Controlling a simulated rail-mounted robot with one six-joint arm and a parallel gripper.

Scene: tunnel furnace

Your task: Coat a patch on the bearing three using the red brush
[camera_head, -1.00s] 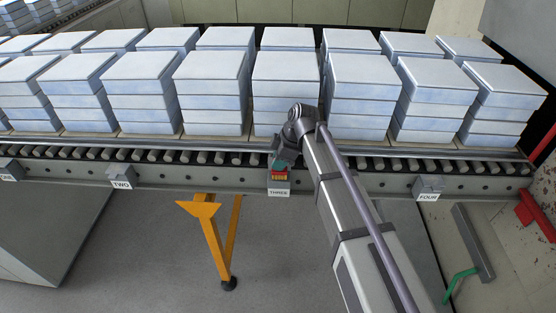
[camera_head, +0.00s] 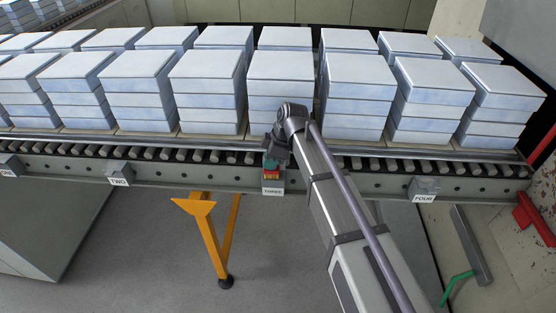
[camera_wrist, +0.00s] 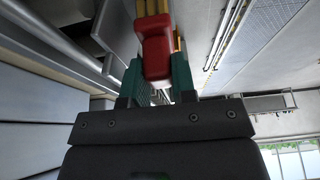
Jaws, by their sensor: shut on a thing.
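My gripper (camera_wrist: 155,85) has teal fingers shut on the red brush (camera_wrist: 155,45), whose red body shows between them in the wrist view, with yellowish parts at the top of the picture. In the head view the red brush (camera_head: 271,173) is a small red and yellow patch below my gripper (camera_head: 271,162). It is right at the label THREE (camera_head: 272,191) on the conveyor's side rail. Bearing three is mostly hidden behind the brush and my gripper, so I cannot tell whether the brush touches it.
Bearing two (camera_head: 121,168) and bearing four (camera_head: 424,185) sit along the same rail (camera_head: 330,186). Stacks of white-blue slabs (camera_head: 206,90) stand on the rollers behind. A yellow support leg (camera_head: 212,240) stands below. A red bracket (camera_head: 538,215) is at the right.

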